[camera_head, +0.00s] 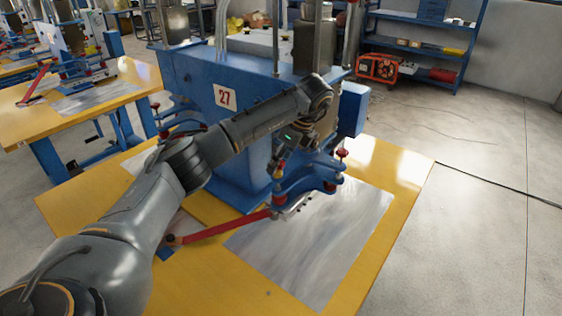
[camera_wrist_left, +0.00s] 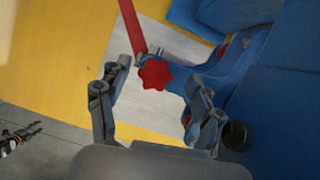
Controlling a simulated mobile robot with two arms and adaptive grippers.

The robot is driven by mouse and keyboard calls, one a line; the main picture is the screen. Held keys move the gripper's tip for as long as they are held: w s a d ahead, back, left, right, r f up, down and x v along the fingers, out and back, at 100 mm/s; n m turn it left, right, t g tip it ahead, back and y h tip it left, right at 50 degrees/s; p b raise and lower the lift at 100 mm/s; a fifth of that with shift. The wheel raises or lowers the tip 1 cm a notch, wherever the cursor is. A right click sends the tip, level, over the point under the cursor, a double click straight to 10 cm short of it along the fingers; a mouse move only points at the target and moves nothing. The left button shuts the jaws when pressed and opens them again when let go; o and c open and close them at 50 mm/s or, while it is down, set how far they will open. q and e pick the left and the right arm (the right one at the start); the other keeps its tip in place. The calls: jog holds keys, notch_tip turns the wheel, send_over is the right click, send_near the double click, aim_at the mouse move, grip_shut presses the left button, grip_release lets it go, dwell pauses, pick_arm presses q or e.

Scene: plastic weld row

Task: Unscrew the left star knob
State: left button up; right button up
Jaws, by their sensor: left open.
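The left star knob (camera_wrist_left: 155,73) is red and lobed. In the left wrist view it sits on a blue bracket beside the end of a red lever (camera_wrist_left: 132,27). My left gripper (camera_wrist_left: 158,82) is open, with one finger on each side of the knob in that view. I see no finger clearly touching it, and the depth between them is hard to judge. In the head view my left gripper (camera_head: 283,163) points down over the blue clamp arms of the machine, and it largely hides the knob.
The blue machine marked 27 (camera_head: 226,97) rises just behind my left gripper. Another red knob (camera_head: 341,154) stands to the right. The red lever (camera_head: 220,229) reaches left over the yellow table (camera_head: 397,193). A grey metal sheet (camera_head: 310,255) lies flat in front, with clear space.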

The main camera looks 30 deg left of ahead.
pick_arm(q)
jog(key=shift+w+a+f+m+t, duration=0.15)
jog(key=shift+f+m+t, duration=0.1)
jog(key=shift+m, duration=0.3)
jog(key=shift+s+a+f+m+t, duration=0.1)
jog(key=shift+m+t, duration=0.15)
jog(key=shift+m, duration=0.3)
jog(key=shift+f+m+t+b, duration=0.1)
jog(key=shift+m+t+b, duration=0.2)
jog(key=shift+m+b, duration=0.45)
jog(key=m, duration=0.2)
jog(key=m+t+b, duration=0.1)
jog(key=shift+s+m+h, duration=0.3)
jog(key=shift+s+m, duration=0.05)
jog(key=m+t+b, duration=0.1)
jog(key=m, duration=0.2)
jog(key=shift+h, duration=0.4)
jog(key=m+h, duration=0.1)
jog(key=m, duration=0.1)
jog(key=shift+w+a+m+t+b, duration=0.1)
jog(key=shift+a+m+t+b, duration=0.05)
jog(key=shift+m+t+b, duration=0.25)
jog(key=m+h, duration=0.1)
jog(key=m, duration=0.2)
jog(key=shift+m, duration=0.4)
